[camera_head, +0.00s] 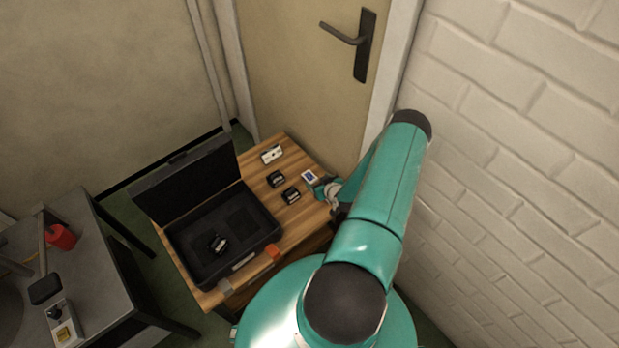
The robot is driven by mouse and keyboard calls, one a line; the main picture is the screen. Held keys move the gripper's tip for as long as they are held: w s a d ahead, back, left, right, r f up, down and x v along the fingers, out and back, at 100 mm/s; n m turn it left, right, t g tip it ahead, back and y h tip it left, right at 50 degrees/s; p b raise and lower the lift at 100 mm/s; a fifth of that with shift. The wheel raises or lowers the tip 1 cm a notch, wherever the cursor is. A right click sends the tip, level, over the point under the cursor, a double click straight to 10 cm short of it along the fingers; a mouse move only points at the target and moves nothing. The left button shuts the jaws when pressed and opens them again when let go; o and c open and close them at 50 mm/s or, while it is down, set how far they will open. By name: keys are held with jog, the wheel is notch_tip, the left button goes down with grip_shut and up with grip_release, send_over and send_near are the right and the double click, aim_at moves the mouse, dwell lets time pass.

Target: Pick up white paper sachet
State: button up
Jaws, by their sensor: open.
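A small flat white packet with a blue patch (309,176), which looks like the paper sachet, lies on the wooden table (290,150) near its right edge. My gripper (322,187) is just to the right of the packet, low over the table's right edge. It is open, and nothing shows between its fingers. The gripper is small in the picture and partly hidden by my teal arm. I cannot tell whether a finger touches the packet.
Two small black items (276,179) (291,196) and a white item (271,154) lie nearby. A brick wall (520,150) and door (290,60) stand close.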

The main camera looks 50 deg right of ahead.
aim_at(311, 177)
jog(key=x, duration=0.5)
jog(key=shift+w+a+f, duration=0.25)
jog(key=shift+w+f, duration=0.05)
jog(key=shift+f, duration=0.05)
jog(key=shift+c, duration=0.4)
jog(key=c, duration=1.1)
